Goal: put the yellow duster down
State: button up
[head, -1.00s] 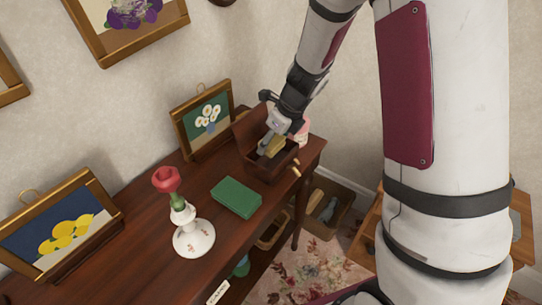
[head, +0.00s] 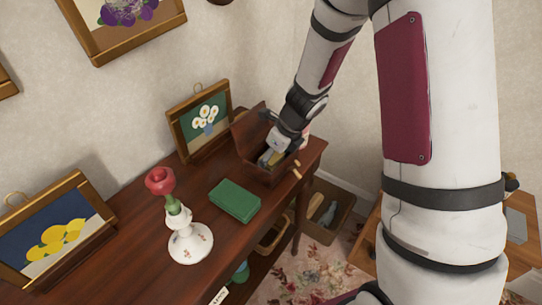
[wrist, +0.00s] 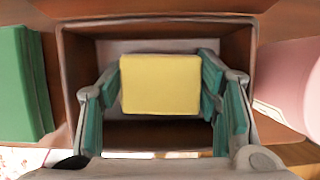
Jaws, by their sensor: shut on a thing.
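The yellow duster (wrist: 160,85) shows in the wrist view as a yellow block between the teal pads of my gripper (wrist: 162,82), which is shut on it. In the head view my gripper (head: 273,156) points down into an open brown wooden box (head: 258,174) at the right end of the dark table, and only a little of the duster shows there. In the wrist view the box walls (wrist: 70,70) surround the fingers and the duster. I cannot tell whether the duster touches the box floor.
A green book or box (head: 235,200) lies left of the wooden box. Framed pictures (head: 200,122) lean at the back. A pink thing (wrist: 290,85) is close on the box's right.

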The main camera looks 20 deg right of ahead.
jog(key=shift+f, duration=0.2)
jog(key=o, duration=1.2)
jog(key=shift+f, duration=0.15)
